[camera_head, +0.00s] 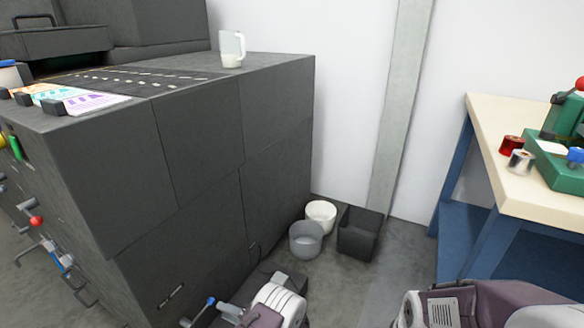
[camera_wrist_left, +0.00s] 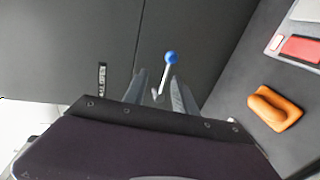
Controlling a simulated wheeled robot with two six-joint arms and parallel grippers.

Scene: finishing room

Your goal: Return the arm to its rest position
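My left arm (camera_head: 275,307) shows at the bottom middle of the head view, low beside the dark cabinet. My left gripper (camera_wrist_left: 160,90) shows in the left wrist view with its two fingers apart and pointing at the cabinet's dark face. A lever with a blue ball end (camera_wrist_left: 171,58) shows in line with the gap between the fingers; I cannot tell whether they touch it. The blue-ended lever (camera_head: 211,302) also shows in the head view, close to the gripper. My right arm (camera_head: 460,305) shows at the bottom right; its gripper is out of view.
The dark cabinet (camera_head: 200,140) fills the left, with a mug (camera_head: 232,49) on top. Two round bins (camera_head: 306,239) and a dark square bin (camera_head: 360,233) stand by the wall. A workbench (camera_head: 490,140) stands right. An orange object (camera_wrist_left: 274,107) shows in the wrist view.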

